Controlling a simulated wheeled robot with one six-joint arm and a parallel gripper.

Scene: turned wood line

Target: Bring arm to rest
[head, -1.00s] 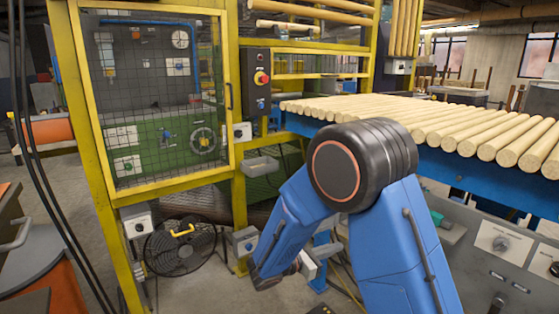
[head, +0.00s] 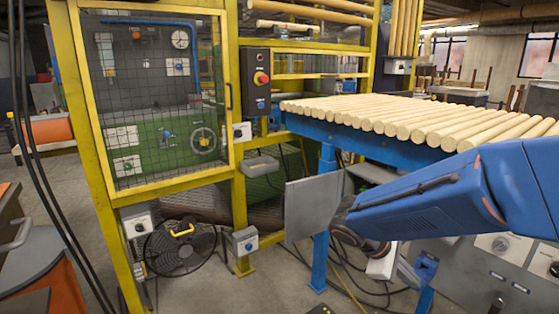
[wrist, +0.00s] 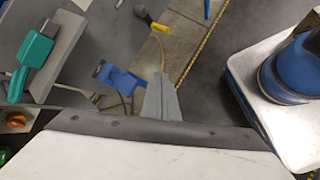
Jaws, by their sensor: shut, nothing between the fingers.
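My gripper (wrist: 161,82) shows in the wrist view as two grey fingers, held together with nothing between them. They point over the floor, clear of any object. In the head view my blue arm reaches in from the right edge, in front of the blue roller-like stand. Its dark wrist is low, near the middle of the picture. A small white part below the wrist may belong to the gripper, but the fingertips cannot be made out there.
A blue table (head: 400,150) bears several wooden rods (head: 390,117). A grey panel (head: 312,208) stands left of my wrist. A yellow-framed mesh guard (head: 150,100) and a black fan (head: 180,250) are at left. A green-handled thing (wrist: 36,62) is left in the wrist view.

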